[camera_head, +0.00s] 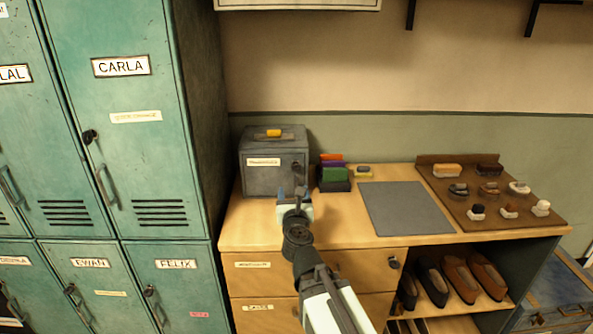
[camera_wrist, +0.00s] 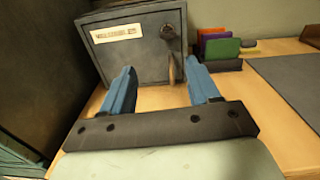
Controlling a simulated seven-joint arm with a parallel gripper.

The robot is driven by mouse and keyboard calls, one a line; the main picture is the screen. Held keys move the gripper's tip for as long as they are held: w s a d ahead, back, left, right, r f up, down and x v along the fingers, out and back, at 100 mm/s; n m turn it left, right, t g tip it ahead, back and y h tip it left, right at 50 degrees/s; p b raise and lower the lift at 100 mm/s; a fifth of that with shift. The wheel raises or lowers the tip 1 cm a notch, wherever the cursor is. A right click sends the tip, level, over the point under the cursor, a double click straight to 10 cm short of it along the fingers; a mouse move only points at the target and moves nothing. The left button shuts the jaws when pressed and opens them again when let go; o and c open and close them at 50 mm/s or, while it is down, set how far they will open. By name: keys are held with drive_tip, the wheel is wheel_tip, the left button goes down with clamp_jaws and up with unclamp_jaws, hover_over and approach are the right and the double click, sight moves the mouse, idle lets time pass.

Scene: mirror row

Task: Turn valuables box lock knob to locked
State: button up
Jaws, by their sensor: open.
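The valuables box (camera_head: 262,178) is a grey metal box on the left of the wooden counter, with a yellow item on top and a white label on its front. In the wrist view the box (camera_wrist: 120,62) fills the upper middle. Its dark round lock knob (camera_wrist: 168,32) is at the upper right of the front, with a handle (camera_wrist: 172,70) below it. In the head view the knob (camera_head: 296,167) is small and its setting cannot be read. My gripper (camera_wrist: 160,84) is open and empty in front of the box, below the knob, with its blue fingers pointing toward the front.
Green lockers (camera_head: 130,120) stand close on the left. Right of the box are a holder with coloured cards (camera_head: 335,174), a grey mat (camera_head: 405,208) and a brown board (camera_head: 440,190) with several brushes and small items. Shoes (camera_head: 460,275) sit on the shelf below.

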sight(297, 169)
drive_tip(key=shift+m, duration=0.4)
drive_tip(key=w, duration=0.4)
drive_tip(key=w+d, duration=0.1)
drive_tip(key=w, duration=0.9)
drive_tip(key=shift+d+r, duration=0.15)
drive_tip(key=c, duration=1)
